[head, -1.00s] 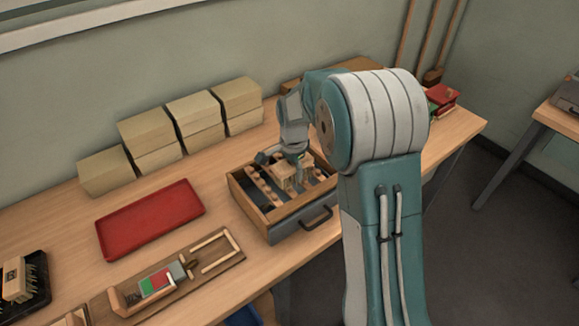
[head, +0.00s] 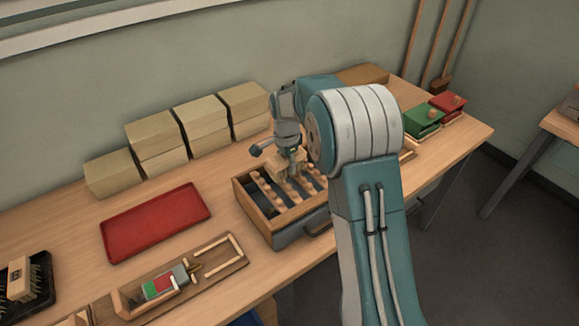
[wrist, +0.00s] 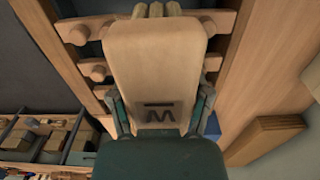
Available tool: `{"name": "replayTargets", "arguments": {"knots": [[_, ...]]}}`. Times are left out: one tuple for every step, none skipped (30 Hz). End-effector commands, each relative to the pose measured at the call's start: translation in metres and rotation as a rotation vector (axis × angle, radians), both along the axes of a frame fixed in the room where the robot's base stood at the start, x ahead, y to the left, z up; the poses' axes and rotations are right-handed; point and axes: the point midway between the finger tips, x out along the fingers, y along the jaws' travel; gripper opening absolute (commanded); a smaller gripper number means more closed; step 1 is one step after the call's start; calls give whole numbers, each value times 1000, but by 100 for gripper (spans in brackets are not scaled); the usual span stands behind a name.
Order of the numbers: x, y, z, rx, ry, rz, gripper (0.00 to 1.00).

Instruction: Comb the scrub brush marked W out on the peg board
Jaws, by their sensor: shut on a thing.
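The scrub brush marked W (wrist: 155,65) is a pale wooden block, its letter W with a bar facing my wrist camera. My gripper (wrist: 160,108) is shut on it, one finger on each side. In the head view my gripper (head: 295,153) points down and holds the brush (head: 288,165) over the back part of the peg board (head: 252,217). The peg board is an open wooden box with rows of round-ended pegs, which also show beside the brush in the wrist view (wrist: 85,33). Whether the bristles touch the pegs is hidden.
A red tray (head: 155,222) and a wooden jig with red and green patches (head: 180,275) lie to the left. Another brush (head: 20,280) sits in a black tray at far left. Cardboard boxes (head: 155,140) line the wall. Green (head: 425,122) and red (head: 448,104) boxes stand right.

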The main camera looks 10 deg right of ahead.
Motion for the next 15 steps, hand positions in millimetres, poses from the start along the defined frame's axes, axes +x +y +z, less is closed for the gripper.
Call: {"name": "replayTargets", "arguments": {"knots": [[3, 2, -1, 0, 0, 1, 25], [5, 3, -1, 0, 0, 1, 25], [8, 4, -1, 0, -1, 0, 25], [10, 4, -1, 0, -1, 0, 25], [12, 5, -1, -1, -1, 0, 25], [14, 6, -1, 0, -1, 0, 25], [16, 7, -2, 0, 0, 0, 25], [18, 7, -2, 0, 0, 0, 25], [20, 8, -1, 0, -1, -1, 25], [21, 9, -2, 0, -1, -1, 25], [22, 9, -2, 0, -1, -1, 25], [23, 9, -2, 0, 0, -1, 25], [23, 10, -2, 0, 0, -1, 25], [23, 9, -2, 0, 0, -1, 25], [22, 9, -2, 0, 0, -1, 25]]}}
